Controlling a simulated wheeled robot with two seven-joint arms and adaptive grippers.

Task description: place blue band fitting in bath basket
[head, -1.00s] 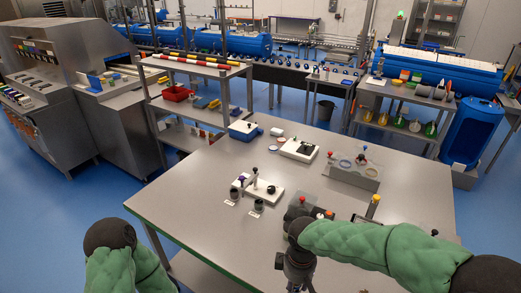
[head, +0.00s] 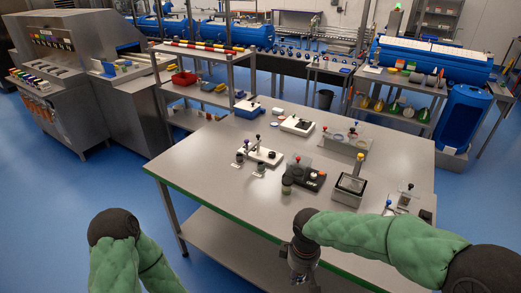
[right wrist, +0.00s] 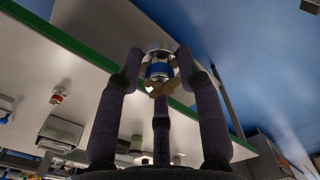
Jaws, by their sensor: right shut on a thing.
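The blue band fitting (right wrist: 159,70), a small pale piece with a blue band, is held between the fingers of my right gripper (right wrist: 160,78) in the right wrist view. In the head view this gripper (head: 300,268) points down just off the table's green front edge; the fitting cannot be made out there. A square metal bath with a dark inside (head: 349,186) stands on the table, up and right of the gripper; I cannot tell its basket apart clearly. My left arm enters at lower left, with its gripper out of frame.
The steel table (head: 225,160) carries a black block with knobs (head: 305,178), a white fixture (head: 262,156), a grey stand with rings (head: 343,145) and a small fixture (head: 402,200) at right. The table's left front is clear.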

